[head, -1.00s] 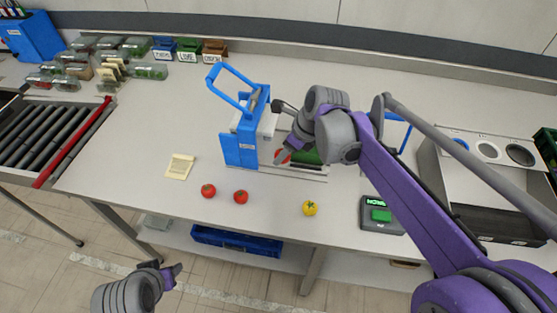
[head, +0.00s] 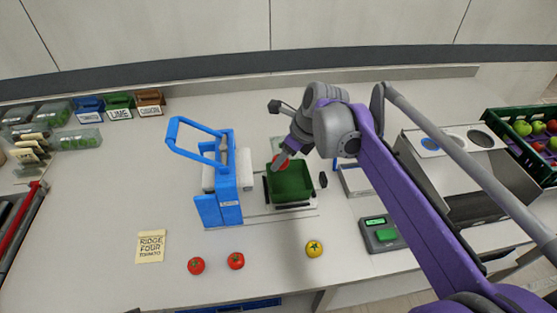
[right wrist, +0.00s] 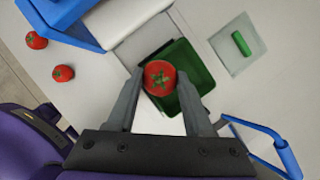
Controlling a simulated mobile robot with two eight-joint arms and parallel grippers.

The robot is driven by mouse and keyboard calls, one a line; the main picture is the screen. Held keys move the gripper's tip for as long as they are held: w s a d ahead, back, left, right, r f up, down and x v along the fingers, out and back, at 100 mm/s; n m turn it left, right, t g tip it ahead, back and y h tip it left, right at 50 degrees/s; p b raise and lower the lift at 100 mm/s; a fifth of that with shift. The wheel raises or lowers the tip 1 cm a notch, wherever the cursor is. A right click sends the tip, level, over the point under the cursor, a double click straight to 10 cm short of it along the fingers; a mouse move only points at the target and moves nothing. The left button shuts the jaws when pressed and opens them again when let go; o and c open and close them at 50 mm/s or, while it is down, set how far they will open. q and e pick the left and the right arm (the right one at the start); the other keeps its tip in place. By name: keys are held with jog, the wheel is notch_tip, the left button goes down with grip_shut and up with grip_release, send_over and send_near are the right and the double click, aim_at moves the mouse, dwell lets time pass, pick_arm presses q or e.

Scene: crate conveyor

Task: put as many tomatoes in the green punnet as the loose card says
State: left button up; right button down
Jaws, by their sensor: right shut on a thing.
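The loose card (head: 151,247) lies on the table at left and reads "RIDGE FOUR TOMATO". The green punnet (head: 293,187) stands between the blue frame and a dark block; the visible part of its inside looks empty. My right gripper (head: 282,160) is shut on a red tomato (right wrist: 159,78) and holds it over the punnet (right wrist: 196,66), near its back left in the head view. Two red tomatoes (head: 196,265) (head: 236,261) and a yellow tomato (head: 314,249) lie on the table in front. My left gripper is out of view.
A blue frame with a raised handle (head: 218,208) stands left of the punnet. A device with a green button (head: 381,234) is at right. A green crate of produce (head: 525,132) stands far right. The table between the card and the blue frame is clear.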

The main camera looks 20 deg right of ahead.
jog(key=shift+s+d+f+b, duration=0.15)
jog(key=shift+f+b, duration=0.5)
jog(key=shift+f, duration=0.4)
jog(key=shift+f+b, duration=2.05)
jog(key=shift+f, duration=1.2)
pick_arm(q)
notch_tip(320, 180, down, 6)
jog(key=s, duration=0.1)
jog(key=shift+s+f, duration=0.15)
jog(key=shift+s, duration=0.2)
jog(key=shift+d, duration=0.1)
pick_arm(e)
jog(key=shift+c, duration=1)
grip_release()
jog(key=shift+r, duration=0.15)
jog(key=shift+r+p, duration=2.45)
jog(key=shift+r, duration=1)
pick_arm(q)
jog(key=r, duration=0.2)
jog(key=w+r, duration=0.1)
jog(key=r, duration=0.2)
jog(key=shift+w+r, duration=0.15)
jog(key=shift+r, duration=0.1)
pick_arm(e)
jog(key=shift+f, duration=0.1)
